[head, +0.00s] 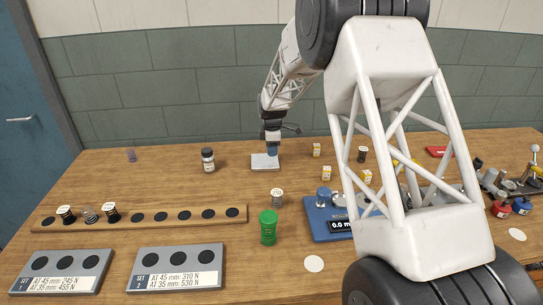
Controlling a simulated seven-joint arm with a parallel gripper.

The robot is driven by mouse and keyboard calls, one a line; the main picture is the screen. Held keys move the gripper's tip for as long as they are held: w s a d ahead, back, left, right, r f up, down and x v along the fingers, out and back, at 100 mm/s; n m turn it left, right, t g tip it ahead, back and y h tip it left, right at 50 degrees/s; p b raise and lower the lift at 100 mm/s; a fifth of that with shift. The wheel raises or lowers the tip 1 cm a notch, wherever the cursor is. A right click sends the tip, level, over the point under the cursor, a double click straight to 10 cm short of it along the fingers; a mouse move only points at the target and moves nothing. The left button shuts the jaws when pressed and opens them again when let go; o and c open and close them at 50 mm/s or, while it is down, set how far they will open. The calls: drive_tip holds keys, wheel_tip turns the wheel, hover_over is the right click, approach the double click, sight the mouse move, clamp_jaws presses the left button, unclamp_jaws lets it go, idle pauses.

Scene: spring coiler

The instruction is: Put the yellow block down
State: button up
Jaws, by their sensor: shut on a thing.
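My gripper (272,142) is at the far middle of the table, pointing down. It is shut on a small dark blue thing (272,151), directly over a pale grey plate (258,163). I cannot tell whether the blue thing touches the plate. No yellow block shows in my gripper. My own arm hides part of the table on the right.
A dark bottle (208,160) stands left of the plate. In front are a wooden rack (150,227) with springs, a green can (268,228), two labelled trays (60,273) (175,270) and a blue gauge (322,225). The table between bottle and rack is clear.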

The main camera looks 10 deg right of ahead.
sight(271, 161)
drive_tip(key=shift+w, duration=0.45)
drive_tip(key=shift+f, duration=1.75)
drive_tip(key=shift+f, duration=0.2)
drive_tip(key=o, duration=0.9)
drive_tip(key=shift+r, duration=0.1)
wheel_tip(271, 161, up, 12)
drive_tip(key=shift+r, duration=0.1)
